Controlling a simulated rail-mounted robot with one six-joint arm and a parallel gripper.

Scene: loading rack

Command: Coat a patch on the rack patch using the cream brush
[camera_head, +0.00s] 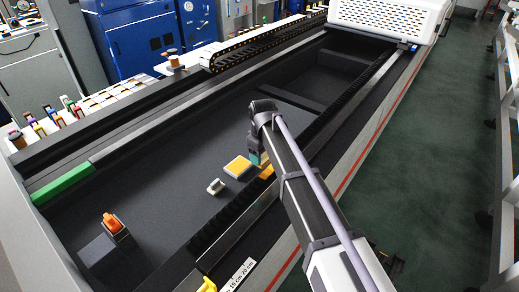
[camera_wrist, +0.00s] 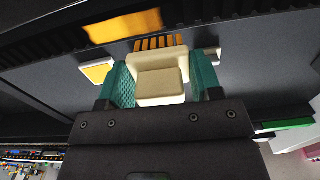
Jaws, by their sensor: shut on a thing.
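My gripper (camera_head: 256,160) is low over the dark rack bed, and its teal fingers also show in the wrist view (camera_wrist: 160,72). They are shut on the cream brush (camera_wrist: 161,88), one finger on each side of its block. The orange bristles of the brush point away from the gripper. In the head view the gripper and arm mostly hide the brush. I cannot tell whether the bristles touch anything.
A small pale block (camera_head: 215,187) lies left of the patch. An orange piece (camera_head: 112,223) stands on a dark block at the near left. A yellow-orange strip (camera_wrist: 123,25) is on or near the dark toothed rail. The bed's middle is mostly clear.

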